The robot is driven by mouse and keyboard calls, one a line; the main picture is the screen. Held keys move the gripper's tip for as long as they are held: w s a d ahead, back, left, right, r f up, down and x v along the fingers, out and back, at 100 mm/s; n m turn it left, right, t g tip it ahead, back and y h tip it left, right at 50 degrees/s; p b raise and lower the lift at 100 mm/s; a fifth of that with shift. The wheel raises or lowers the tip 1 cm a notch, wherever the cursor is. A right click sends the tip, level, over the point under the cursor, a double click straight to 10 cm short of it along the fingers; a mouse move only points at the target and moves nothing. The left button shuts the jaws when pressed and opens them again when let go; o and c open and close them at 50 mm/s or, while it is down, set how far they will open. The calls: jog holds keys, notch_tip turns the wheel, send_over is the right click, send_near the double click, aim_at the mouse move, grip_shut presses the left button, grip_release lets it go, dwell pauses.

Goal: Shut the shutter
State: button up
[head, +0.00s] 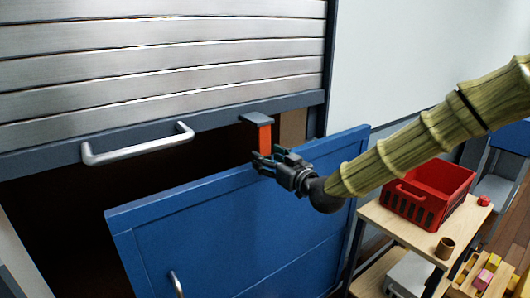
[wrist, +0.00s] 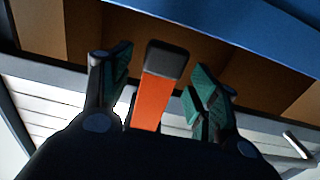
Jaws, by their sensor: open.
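The shutter (head: 170,62) is a grey slatted panel, partly lowered, with a dark bottom rail and a dark opening below it. A silver bar handle (head: 138,146) is on the rail's left part. An orange strap (head: 265,138) hangs from a dark bracket at the rail's right part. My gripper (head: 262,160) is at the strap's lower end. In the wrist view the orange strap (wrist: 152,100), with a dark end piece, lies between the two open fingers of my gripper (wrist: 158,90). I cannot tell whether a finger touches it.
A blue panel (head: 240,225) with a handle stands tilted in front of the opening, just below my gripper. At the right, a wooden cart (head: 400,222) holds a red crate (head: 428,192) and a brown cup (head: 445,248). The white wall (head: 420,60) is bare.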

jog(key=shift+x, duration=1.1)
jog(key=shift+c, duration=0.2)
grip_shut()
jog(key=shift+f, duration=0.15)
